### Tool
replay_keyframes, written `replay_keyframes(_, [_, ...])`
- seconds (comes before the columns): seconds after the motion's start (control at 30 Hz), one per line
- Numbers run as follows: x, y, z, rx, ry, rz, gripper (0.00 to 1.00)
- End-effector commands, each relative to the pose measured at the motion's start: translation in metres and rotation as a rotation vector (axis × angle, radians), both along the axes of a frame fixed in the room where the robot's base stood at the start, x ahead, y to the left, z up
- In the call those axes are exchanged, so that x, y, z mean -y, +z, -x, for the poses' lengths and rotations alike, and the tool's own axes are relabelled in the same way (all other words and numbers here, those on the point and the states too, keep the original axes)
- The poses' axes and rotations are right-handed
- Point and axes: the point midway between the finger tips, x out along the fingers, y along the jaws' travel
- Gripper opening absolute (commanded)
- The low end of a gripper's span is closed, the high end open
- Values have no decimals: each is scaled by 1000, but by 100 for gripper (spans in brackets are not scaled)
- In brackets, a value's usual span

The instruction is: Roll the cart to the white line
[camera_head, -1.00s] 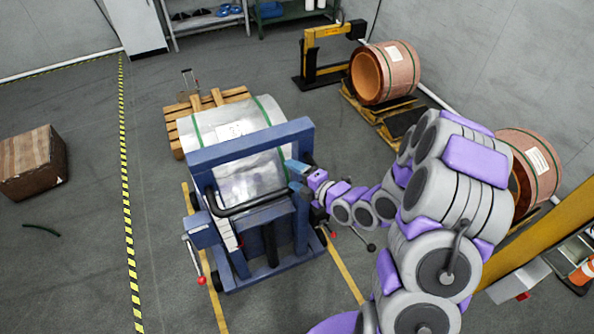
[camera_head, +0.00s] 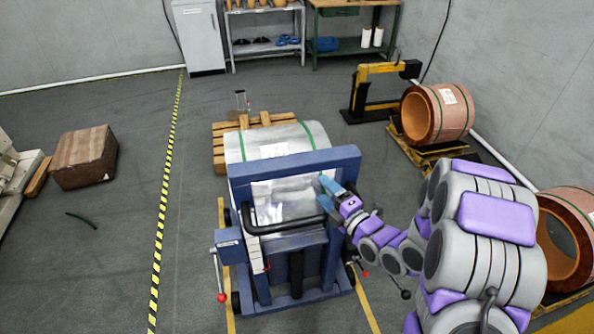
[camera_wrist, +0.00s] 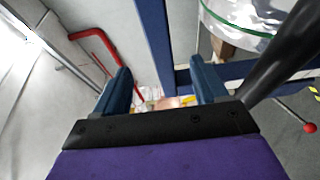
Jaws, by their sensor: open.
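The blue cart (camera_head: 293,165) stands in the middle of the head view, with a black push handle (camera_head: 284,226) across its near side. A silver foil-wrapped roll (camera_head: 276,143) with green straps sits at or on its far side. My gripper (camera_head: 327,192) is at the cart's right upright, near the handle's right end. In the wrist view its two blue fingers (camera_wrist: 163,88) are apart with nothing clearly between them. A blue cart bar and the dark handle bar (camera_wrist: 286,62) show there beyond the fingers. I cannot tell whether the fingers touch the cart. No white line is clearly visible on the floor.
Yellow floor lines (camera_head: 366,305) run beside the cart. A yellow-black striped line (camera_head: 166,180) lies to the left, with a brown box (camera_head: 84,157) beyond it. Copper coils (camera_head: 437,112) stand at right. Floor between cart and striped line is clear.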

Motion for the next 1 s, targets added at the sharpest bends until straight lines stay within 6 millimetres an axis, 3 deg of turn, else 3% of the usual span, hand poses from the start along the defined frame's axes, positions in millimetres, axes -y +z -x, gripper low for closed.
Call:
replay_keyframes(0.57, [-32, 0, -40, 1, 1, -4, 72])
replay_keyframes(1.0, [-72, -1, -92, -1, 2, -2, 72])
